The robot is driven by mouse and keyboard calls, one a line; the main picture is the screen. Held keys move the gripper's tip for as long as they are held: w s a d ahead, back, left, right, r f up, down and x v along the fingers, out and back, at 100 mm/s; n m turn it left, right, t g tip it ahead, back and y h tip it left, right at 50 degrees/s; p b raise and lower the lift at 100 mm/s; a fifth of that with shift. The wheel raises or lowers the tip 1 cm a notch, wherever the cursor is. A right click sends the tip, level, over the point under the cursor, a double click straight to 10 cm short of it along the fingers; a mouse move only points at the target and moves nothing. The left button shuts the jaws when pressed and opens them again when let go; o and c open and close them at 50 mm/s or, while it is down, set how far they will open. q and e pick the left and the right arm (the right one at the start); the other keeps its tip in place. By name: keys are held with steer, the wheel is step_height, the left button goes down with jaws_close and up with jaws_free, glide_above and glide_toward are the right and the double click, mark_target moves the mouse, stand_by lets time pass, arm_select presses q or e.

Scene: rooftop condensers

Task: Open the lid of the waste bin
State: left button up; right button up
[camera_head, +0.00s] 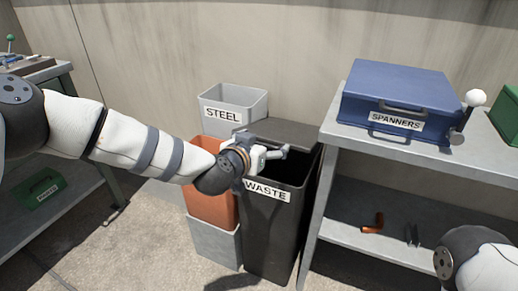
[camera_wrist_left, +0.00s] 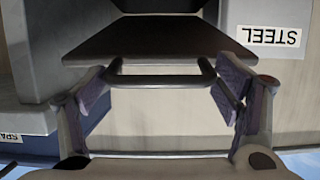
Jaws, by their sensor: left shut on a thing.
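The waste bin (camera_head: 275,229) is a tall dark grey bin with a white WASTE label, standing left of the shelf unit. Its dark lid (camera_head: 290,131) lies toward the back of the top, and a black opening shows in front of it and to the right. How far the lid is tilted is hard to tell. My left gripper (camera_head: 270,155) is over the bin's front edge. In the left wrist view, its two fingers (camera_wrist_left: 160,74) are at the two ends of the lid's bar handle (camera_wrist_left: 160,83), shut on it, with the lid (camera_wrist_left: 150,40) beyond.
A pale STEEL bin (camera_head: 233,98) and an orange bin (camera_head: 213,208) stand left of the waste bin. The shelf unit (camera_head: 345,133) on the right carries a blue SPANNERS box (camera_head: 400,92) and a white-knobbed lever (camera_head: 475,98). The wall is close behind.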

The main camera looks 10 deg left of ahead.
arm_select(q)
steer(key=w+r, duration=0.1)
steer(key=r, duration=0.1)
steer(key=w+r+p, duration=0.1)
steer(key=r, duration=0.2)
steer(key=w+d+r+p, duration=0.1)
steer(key=r, duration=0.1)
steer(key=shift+w+r, duration=0.35)
steer(key=shift+w, duration=0.05)
steer(key=shift+w+d+r+p, duration=0.15)
steer(key=shift+w+r+p, duration=0.15)
steer(key=shift+w+r, duration=0.2)
steer(key=shift+c, duration=0.2)
arm_select(e)
steer(key=shift+t, duration=0.5)
steer(key=shift+w+v, duration=0.25)
steer(key=shift+v, duration=0.9)
steer(key=shift+w+v, duration=0.2)
steer(key=shift+v, duration=0.95)
steer(key=shift+f, duration=0.25)
arm_select(q)
steer(key=o, duration=1.6)
steer(key=shift+o, duration=0.2)
steer(key=shift+f, duration=0.1)
steer(key=shift+s, duration=0.15)
steer(key=v, duration=1.2)
